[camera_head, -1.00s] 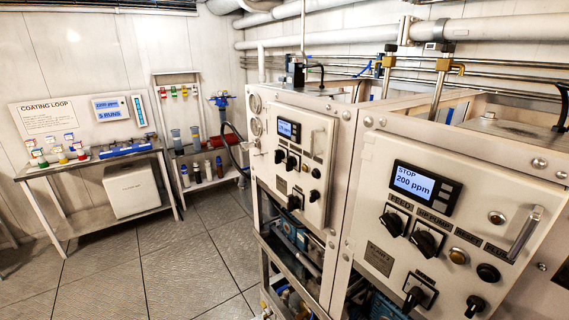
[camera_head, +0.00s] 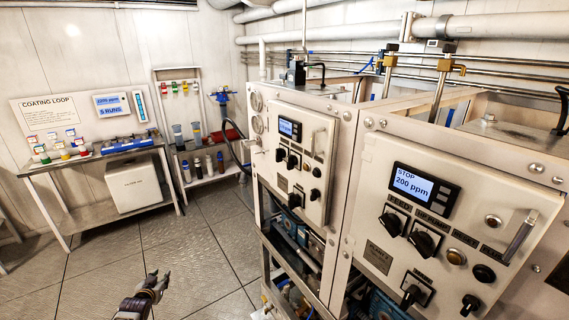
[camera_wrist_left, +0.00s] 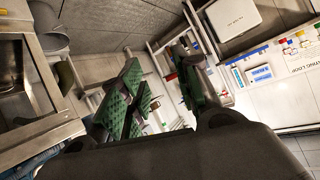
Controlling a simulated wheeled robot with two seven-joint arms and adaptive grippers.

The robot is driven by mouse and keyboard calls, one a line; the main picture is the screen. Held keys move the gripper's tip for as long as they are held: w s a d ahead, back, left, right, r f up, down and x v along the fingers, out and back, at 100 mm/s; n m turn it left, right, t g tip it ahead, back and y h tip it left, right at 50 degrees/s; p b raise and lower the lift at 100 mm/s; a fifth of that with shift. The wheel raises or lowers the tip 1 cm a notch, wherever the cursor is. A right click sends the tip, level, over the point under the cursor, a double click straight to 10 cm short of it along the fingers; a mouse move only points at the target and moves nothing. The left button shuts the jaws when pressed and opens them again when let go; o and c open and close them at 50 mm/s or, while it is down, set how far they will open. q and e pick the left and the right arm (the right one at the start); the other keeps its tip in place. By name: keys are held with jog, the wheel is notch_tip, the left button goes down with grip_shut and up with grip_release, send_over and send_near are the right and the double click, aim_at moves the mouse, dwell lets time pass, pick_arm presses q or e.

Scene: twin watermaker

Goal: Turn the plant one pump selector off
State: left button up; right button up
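The near control panel (camera_head: 455,205) has a display (camera_head: 420,187) reading "STOP 200 ppm". Two black selector knobs sit below it, a left one (camera_head: 392,223) and a right one (camera_head: 425,241). Another black selector (camera_head: 414,291) is lower down. The far panel (camera_head: 300,180) has a lit display (camera_head: 290,129) and smaller black selectors (camera_head: 292,161). I cannot read which panel is plant one. My left gripper (camera_head: 158,280) is low over the floor, left of both panels and touching neither. In the left wrist view its green-padded fingers (camera_wrist_left: 160,90) stand apart, empty. My right gripper is not in view.
A bench (camera_head: 95,160) with small bottles and a white box (camera_head: 133,184) stands at the left wall, beside a shelf rack (camera_head: 205,180). The tiled floor (camera_head: 190,240) between bench and panels is clear. A clear bar handle (camera_head: 520,237) juts from the near panel's right side.

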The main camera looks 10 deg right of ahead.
pick_arm(q)
jog(key=w+d+r+t+h, duration=0.1)
jog(key=w+d+r, duration=0.2)
jog(key=r, duration=0.7)
jog(key=w+d+r+t+h, duration=0.15)
jog(key=w+r, duration=0.25)
jog(key=r, duration=0.5)
jog(key=s+d+r+m+t+h, duration=0.1)
jog(key=d+r+h, duration=0.1)
jog(key=d+r, duration=0.5)
jog(key=s+d+r+h, duration=0.1)
jog(key=d+r+h, duration=0.15)
jog(key=r, duration=0.85)
jog(key=s+d+r+m+g+h, duration=0.4)
jog(key=s+d+r, duration=0.3)
jog(key=s+d, duration=0.3)
jog(key=s+d+r+m+g+h, duration=0.5)
jog(key=s+d+r, duration=0.3)
jog(key=s+d, duration=0.3)
jog(key=shift+s+r+m+h+p, duration=0.25)
jog(key=shift+s+m, duration=0.25)
jog(key=shift+s, duration=0.55)
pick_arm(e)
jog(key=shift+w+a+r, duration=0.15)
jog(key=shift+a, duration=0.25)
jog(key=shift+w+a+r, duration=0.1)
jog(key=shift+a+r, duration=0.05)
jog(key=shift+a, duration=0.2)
